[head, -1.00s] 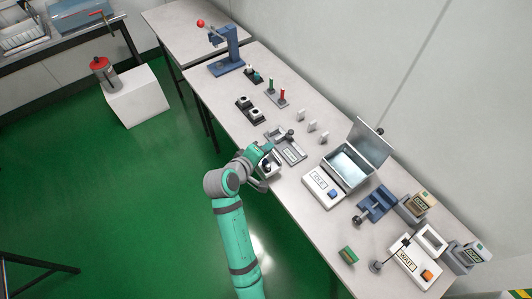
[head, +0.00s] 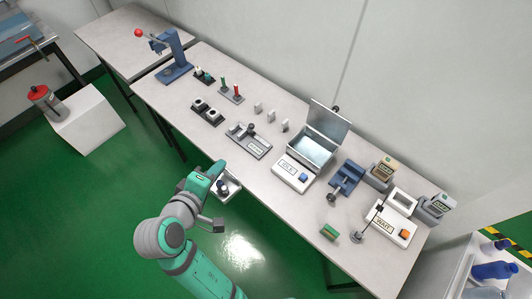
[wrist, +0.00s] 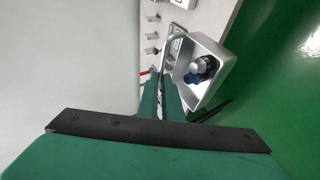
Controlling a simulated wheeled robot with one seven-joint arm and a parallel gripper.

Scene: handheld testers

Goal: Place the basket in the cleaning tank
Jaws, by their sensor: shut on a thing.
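The basket (head: 232,190) is a small silver open tray with a dark, blue-banded round part (wrist: 202,68) inside. It also shows in the wrist view (wrist: 225,86). My gripper (head: 214,176) is shut on the basket; in the wrist view its two green fingers (wrist: 160,78) meet at the basket's side. The basket is near the table's front edge, apart from the tank. The cleaning tank (head: 312,150) is a metal box with its lid raised at the back and its inside empty. A white panel (head: 293,174) marked IDLE with a blue button is in front of it.
A blue cradle (head: 346,178) and a white WAIT tester (head: 391,222) stand right of the tank. Green floor is clear in front.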

